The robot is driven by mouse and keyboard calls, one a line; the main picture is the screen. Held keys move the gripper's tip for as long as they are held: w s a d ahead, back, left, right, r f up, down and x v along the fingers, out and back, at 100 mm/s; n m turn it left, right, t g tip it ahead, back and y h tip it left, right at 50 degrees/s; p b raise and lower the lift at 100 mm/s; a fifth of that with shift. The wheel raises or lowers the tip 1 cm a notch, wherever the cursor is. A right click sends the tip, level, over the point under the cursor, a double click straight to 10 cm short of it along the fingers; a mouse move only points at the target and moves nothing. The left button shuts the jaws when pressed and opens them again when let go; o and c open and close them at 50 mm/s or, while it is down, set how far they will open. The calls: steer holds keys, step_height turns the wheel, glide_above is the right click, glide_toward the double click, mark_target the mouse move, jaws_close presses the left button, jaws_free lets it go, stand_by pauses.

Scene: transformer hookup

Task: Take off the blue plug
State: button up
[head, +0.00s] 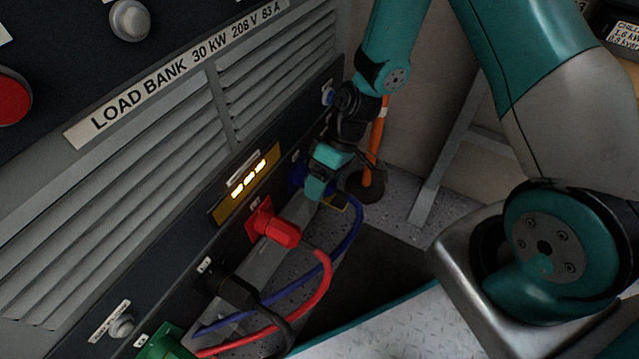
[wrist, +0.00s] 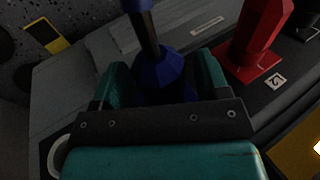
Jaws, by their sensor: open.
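The blue plug (wrist: 160,76) is in the middle of the wrist view, with its dark cable rising from it toward the top edge. My gripper (wrist: 161,70) is open, one teal finger on each side of the plug. I cannot tell whether the fingers touch it. In the head view my gripper (head: 316,182) is at the far end of the lower socket panel and covers much of the blue plug (head: 296,173). A blue cable (head: 352,225) loops down from there and back to the left.
A red plug (head: 272,226), a black plug (head: 230,287) and a green plug (head: 165,343) sit nearer along the panel. Their cables hang over the floor. The red plug (wrist: 262,35) is close to my gripper's right in the wrist view. An orange-handled object (head: 378,140) stands behind my wrist.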

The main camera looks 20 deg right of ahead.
steer(key=c, duration=0.9)
steer(key=shift+a+r+t+h+p, duration=0.2)
steer(key=shift+t+h+p, duration=0.35)
steer(key=shift+h, duration=0.25)
steer(key=shift+c, duration=0.2)
steer(key=shift+s+n+t+h+p, duration=0.1)
steer(key=shift+n+t+h+p, duration=0.25)
steer(key=shift+t+h, duration=0.6)
steer(key=shift+f+t+h, duration=0.15)
steer(key=shift+t+h, duration=0.35)
steer(key=shift+h, duration=0.55)
steer(key=shift+d, duration=0.1)
